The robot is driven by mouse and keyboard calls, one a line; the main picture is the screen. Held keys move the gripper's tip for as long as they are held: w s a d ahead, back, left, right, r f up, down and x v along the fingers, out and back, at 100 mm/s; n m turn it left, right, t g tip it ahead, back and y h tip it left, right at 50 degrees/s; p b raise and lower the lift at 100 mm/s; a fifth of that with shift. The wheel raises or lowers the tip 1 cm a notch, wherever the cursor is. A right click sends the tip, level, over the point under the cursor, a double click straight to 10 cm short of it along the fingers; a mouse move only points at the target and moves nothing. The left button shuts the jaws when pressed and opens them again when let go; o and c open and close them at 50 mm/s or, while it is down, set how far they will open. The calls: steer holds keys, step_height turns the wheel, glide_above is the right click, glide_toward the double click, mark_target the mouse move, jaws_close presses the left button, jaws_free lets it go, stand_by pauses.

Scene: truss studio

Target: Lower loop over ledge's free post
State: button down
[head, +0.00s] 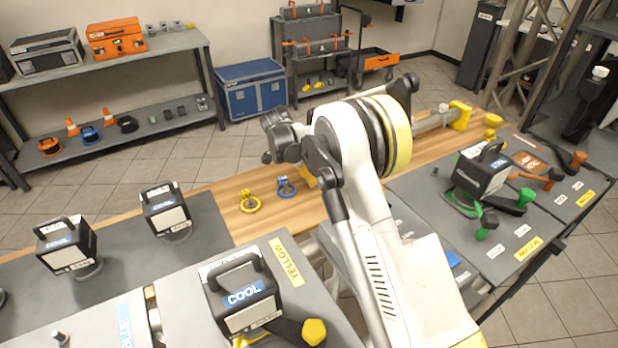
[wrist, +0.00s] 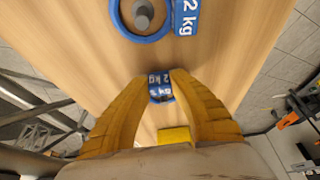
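In the wrist view my gripper (wrist: 161,85) has its two yellow fingers closed on the blue tag of a blue loop (wrist: 161,92), marked 2 kg. The ring part of this loop is mostly hidden by the fingers. Another blue loop (wrist: 118,28), also tagged 2 kg, lies around a grey post (wrist: 144,14) on the wooden ledge (wrist: 225,62), just beyond the fingertips. In the head view a blue loop (head: 286,189) and a yellow loop (head: 250,206) lie on the ledge (head: 225,190). My arm hides most of the gripper there. I cannot see a free post.
A yellow block (wrist: 174,135) shows between the fingers' bases in the wrist view. Black boxes marked COOL (head: 240,300) stand on grey panels in front of the ledge, with another at right (head: 480,172). A steel truss (head: 550,70) rises at right.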

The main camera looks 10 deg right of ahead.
steer(key=c, duration=1.2)
jaws_free()
steer(key=shift+r, duration=0.1)
